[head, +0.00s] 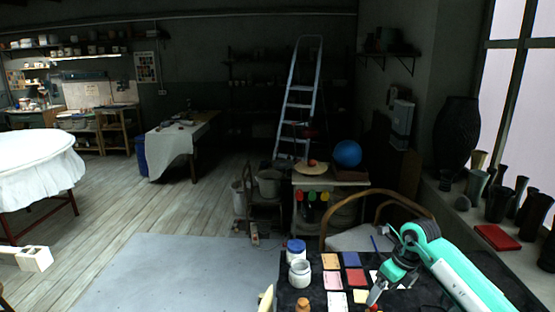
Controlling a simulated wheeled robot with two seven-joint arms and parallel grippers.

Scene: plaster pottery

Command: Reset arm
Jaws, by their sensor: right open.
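My right arm comes in from the lower right over a dark table (425,296). My right gripper (374,296) points down at the table near the small coloured cards and is open. I see nothing held in it, though the fingertips are small and close to the bottom edge.
On the table are a blue-lidded jar (296,250), a white jar (300,274), several coloured cards (331,280) and an orange-brown piece (303,304). A wooden chair (350,238) stands behind it. Vases and a red book (497,237) line the right sill.

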